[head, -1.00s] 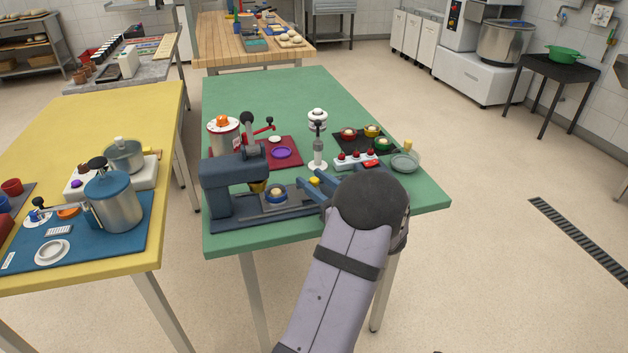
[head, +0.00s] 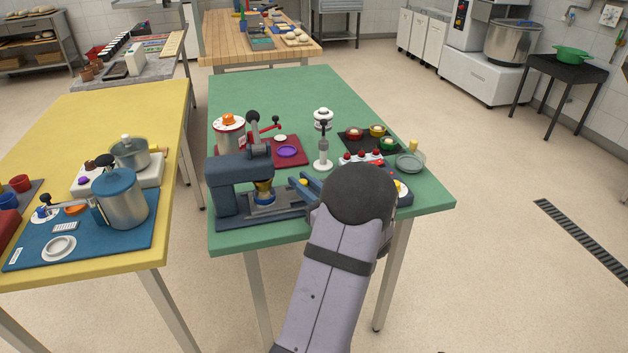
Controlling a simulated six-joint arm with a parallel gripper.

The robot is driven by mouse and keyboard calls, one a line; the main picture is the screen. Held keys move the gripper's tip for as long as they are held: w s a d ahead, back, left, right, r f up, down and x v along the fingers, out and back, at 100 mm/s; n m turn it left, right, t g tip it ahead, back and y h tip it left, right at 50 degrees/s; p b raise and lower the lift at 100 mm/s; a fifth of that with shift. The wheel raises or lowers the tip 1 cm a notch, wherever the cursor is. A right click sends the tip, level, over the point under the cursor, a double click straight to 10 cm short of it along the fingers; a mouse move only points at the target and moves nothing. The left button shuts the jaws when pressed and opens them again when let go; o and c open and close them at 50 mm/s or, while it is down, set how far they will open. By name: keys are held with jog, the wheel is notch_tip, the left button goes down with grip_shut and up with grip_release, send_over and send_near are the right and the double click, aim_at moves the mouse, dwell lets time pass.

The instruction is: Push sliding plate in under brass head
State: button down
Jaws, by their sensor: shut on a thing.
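The dark blue press (head: 225,185) stands at the near left of the green table. Its brass head (head: 263,188) points down from the press arm. Directly below it, a blue ring (head: 264,199) sits on the sliding plate (head: 277,204), which lies on the long blue base (head: 240,221). My gripper (head: 309,188) is low at the plate's right end, shut on the plate's outer end. My arm hides most of this grip. Whether the ring touches the brass head cannot be told.
A grey upright stand (head: 323,150), a maroon mat (head: 300,142) with a purple ring, and a white block with red knobs (head: 350,160) stand behind the press. A glass dish (head: 410,164) is at right. The table's far part is clear.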

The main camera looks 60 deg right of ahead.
jog(key=shift+w+a, duration=0.2)
jog(key=c, duration=1.6)
grip_release()
jog(key=shift+s, duration=0.1)
jog(key=shift+s+a, duration=0.15)
jog(key=shift+s, duration=0.35)
jog(key=shift+b+v, duration=0.3)
jog(key=shift+v, duration=2.75)
